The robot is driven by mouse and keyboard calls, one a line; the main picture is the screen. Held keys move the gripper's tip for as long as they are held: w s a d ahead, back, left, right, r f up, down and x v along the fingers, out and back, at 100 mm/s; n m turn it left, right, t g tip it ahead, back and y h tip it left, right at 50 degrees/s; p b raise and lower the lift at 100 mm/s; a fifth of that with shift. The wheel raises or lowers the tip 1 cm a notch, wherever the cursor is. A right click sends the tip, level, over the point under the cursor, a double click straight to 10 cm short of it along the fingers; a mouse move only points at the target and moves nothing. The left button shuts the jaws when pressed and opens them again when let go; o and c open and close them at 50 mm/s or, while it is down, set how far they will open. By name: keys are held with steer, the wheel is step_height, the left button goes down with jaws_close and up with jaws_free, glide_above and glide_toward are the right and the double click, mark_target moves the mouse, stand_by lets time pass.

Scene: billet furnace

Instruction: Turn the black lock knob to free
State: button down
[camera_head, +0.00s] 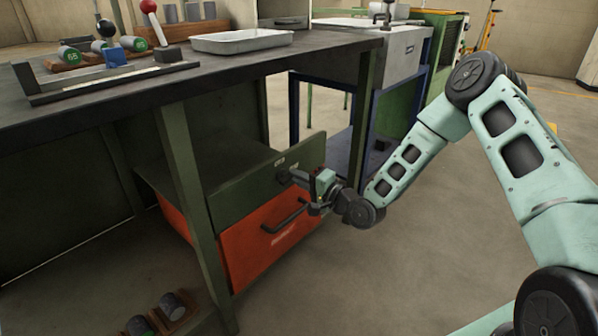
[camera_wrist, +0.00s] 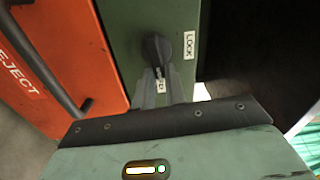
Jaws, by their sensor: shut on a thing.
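The black lock knob (camera_wrist: 156,48) sits on the green drawer front (camera_wrist: 125,18) in the wrist view. A white LOCK label (camera_wrist: 189,45) is to its right. A second small label (camera_wrist: 160,86) shows below the knob, partly covered by the fingers, so I cannot read all of it. My gripper (camera_wrist: 161,76) is shut on the knob, with a finger on each side of its lower part. In the head view my gripper (camera_head: 288,176) is at the green panel (camera_head: 250,188), and the knob is mostly hidden. I cannot tell exactly which way the knob points.
An orange REJECT drawer (camera_head: 262,248) with a dark bar handle (camera_head: 285,216) lies just below the green panel. The workbench top (camera_head: 150,76) overhangs above, with a metal tray (camera_head: 240,40) on it. A green bench leg (camera_head: 186,170) stands left. Open floor lies right.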

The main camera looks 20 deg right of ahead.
steer(key=shift+f+m+p, duration=0.1)
steer(key=shift+m+p, duration=0.2)
steer(key=shift+m, duration=0.3)
steer(key=shift+f, duration=0.1)
steer(key=c, duration=1.4)
jaws_free()
steer(key=shift+c, duration=0.2)
steer(key=shift+s, duration=0.1)
steer(key=p+v, duration=0.4)
steer(key=v, duration=1.3)
steer(key=shift+s+d, duration=0.1)
